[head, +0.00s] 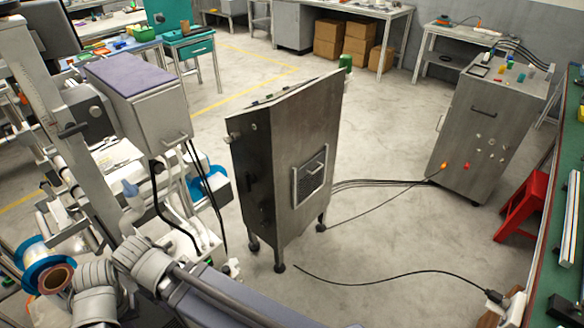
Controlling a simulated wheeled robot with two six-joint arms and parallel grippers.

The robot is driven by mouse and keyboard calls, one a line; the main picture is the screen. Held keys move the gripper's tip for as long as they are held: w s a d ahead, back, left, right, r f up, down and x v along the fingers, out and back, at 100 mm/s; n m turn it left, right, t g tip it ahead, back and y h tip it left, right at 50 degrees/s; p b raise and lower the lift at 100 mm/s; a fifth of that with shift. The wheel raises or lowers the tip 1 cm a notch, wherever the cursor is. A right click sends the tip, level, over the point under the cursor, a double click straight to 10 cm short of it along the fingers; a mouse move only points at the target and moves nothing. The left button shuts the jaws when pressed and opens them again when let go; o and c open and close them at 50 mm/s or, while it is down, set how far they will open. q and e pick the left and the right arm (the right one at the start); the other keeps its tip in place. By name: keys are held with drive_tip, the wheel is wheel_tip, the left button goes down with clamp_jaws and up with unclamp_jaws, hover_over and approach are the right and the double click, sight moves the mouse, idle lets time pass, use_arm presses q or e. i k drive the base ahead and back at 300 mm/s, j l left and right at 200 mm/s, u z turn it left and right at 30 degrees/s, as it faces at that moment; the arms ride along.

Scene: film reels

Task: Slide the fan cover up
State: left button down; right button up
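The fan cover (295,188) is a light metal frame on the front face of a tall grey metal cabinet (285,125). Dark mesh (314,172) shows inside the frame. The frame sits at about mid-height on that face, with plain metal above and below it. The cabinet stands upright on short legs with dark feet in the middle of the head view. Neither of my grippers can be made out in this view, and nothing is touching the cover.
A film machine with blue-rimmed reels (33,252) fills the left side. A control cabinet (487,125) and red step stool (523,205) stand at the right. Cables (385,276) lie on the floor. The floor before the fan cover is otherwise mostly clear.

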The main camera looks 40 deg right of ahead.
sight(309, 178)
drive_tip(key=i+z, duration=0.1)
drive_tip(key=i, duration=0.3)
drive_tip(key=z, duration=1.75)
drive_tip(key=i+l+u, duration=0.45)
drive_tip(key=l+u, duration=0.3)
drive_tip(key=j, duration=0.1)
